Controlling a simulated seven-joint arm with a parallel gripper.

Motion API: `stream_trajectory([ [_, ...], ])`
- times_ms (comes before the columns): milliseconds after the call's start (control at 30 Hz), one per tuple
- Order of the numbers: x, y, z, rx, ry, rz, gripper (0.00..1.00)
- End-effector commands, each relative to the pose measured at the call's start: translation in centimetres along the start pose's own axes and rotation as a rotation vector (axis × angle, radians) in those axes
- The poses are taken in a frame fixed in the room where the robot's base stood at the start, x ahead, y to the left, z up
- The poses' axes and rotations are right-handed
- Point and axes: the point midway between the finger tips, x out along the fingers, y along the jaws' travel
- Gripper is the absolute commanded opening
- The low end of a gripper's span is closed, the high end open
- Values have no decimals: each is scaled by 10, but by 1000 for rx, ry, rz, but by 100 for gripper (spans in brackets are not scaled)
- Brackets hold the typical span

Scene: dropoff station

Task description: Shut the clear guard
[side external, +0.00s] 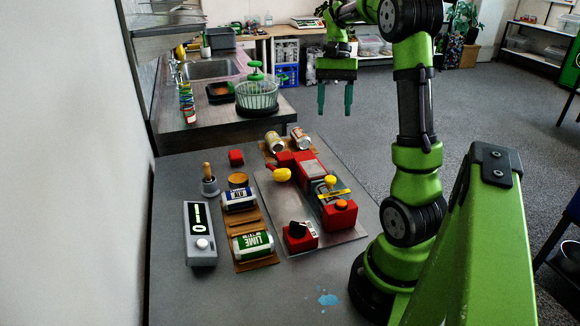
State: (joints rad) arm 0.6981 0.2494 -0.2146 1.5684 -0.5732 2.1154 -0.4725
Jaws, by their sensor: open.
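My gripper (335,112) is open and empty, its two green fingers apart and pointing down. In the picture it is above and to the right of the red device, held in the air. The red device (308,163) stands on a grey metal plate (325,238). A yellow-edged part with a yellow knob (331,181) is on its right side, just behind a red box with an orange button (341,206). This part may be the clear guard; it is too small to tell its clear panel or whether it stands open. A second yellow knob (282,174) sticks out at the left.
A red box with a black dial (298,232) is at the plate's front. Cans (252,245) lie on brown holders to the left, beside a grey meter (200,233). More cans (300,139) lie behind the device.

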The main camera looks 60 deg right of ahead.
Motion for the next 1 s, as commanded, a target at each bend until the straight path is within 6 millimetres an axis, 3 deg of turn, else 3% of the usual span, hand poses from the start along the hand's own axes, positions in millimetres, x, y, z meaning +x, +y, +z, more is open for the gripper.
stream_trajectory([
  [167, 23, 0, 1, -2, -5, 1, 56],
  [700, 137, 0, 1, -1, -5, 1, 56],
  [1000, 165, 0, 0, 0, -1, 0, 56],
])
